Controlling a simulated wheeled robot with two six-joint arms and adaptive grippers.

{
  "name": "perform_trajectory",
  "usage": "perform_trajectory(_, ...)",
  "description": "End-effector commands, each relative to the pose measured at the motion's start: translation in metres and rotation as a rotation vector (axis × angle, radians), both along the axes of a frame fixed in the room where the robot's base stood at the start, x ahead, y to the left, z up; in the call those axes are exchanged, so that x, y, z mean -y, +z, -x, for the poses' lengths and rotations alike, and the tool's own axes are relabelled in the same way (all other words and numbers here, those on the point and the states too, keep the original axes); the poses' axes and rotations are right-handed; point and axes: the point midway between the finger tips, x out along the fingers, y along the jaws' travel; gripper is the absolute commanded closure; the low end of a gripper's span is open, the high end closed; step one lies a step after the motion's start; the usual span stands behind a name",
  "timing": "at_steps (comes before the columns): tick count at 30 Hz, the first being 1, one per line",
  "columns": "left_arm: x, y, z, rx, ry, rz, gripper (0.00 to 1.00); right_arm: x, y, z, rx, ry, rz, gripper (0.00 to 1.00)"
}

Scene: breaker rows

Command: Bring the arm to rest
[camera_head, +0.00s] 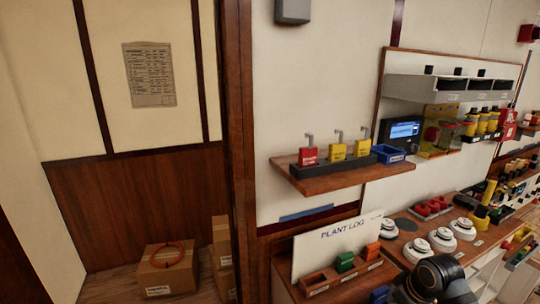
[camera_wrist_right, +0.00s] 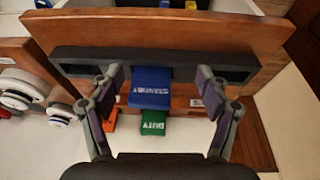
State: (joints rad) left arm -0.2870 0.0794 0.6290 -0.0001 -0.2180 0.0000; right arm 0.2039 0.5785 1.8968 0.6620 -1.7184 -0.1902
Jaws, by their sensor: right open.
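My right gripper (camera_wrist_right: 160,75) is open in the right wrist view. Its two fingers stand wide apart on either side of a blue lettered block (camera_wrist_right: 151,88), with gaps to both sides, so the jaws hold nothing. The blue block sits in the middle of a dark slotted holder (camera_wrist_right: 85,66) on a wooden board (camera_wrist_right: 150,30). A black rounded part at the lower right of the head view looks like my right arm; its fingers cannot be made out there. My left gripper is in neither view.
A green block (camera_wrist_right: 152,125) and an orange block (camera_wrist_right: 110,119) lie near the fingers. A wall shelf (camera_head: 345,178) holds red and yellow padlocks (camera_head: 336,152) and a blue bin (camera_head: 388,153). A PLANT LOG board (camera_head: 330,243) and white round devices (camera_head: 442,239) stand below. Cartons (camera_head: 167,268) are at left.

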Motion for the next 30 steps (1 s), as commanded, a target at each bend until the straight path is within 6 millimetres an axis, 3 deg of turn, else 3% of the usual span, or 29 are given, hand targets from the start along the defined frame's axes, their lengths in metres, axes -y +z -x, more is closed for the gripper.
perform_trajectory(3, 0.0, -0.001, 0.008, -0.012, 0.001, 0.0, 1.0, -0.027, -0.032, 0.03, -0.013, -0.013, 0.008, 0.23)
perform_trajectory(9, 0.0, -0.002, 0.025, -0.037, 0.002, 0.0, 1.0, -0.061, -0.067, 0.086, -0.011, -0.077, 0.018, 0.23)
perform_trajectory(15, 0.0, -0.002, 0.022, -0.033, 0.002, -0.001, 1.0, -0.079, -0.08, 0.138, -0.003, -0.169, 0.027, 0.23)
perform_trajectory(24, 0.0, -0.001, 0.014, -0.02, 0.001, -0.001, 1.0, -0.082, -0.074, 0.2, 0.004, -0.324, 0.054, 0.23)
perform_trajectory(30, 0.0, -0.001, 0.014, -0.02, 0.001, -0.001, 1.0, -0.075, -0.131, 0.187, -0.018, -0.329, 0.062, 0.23)
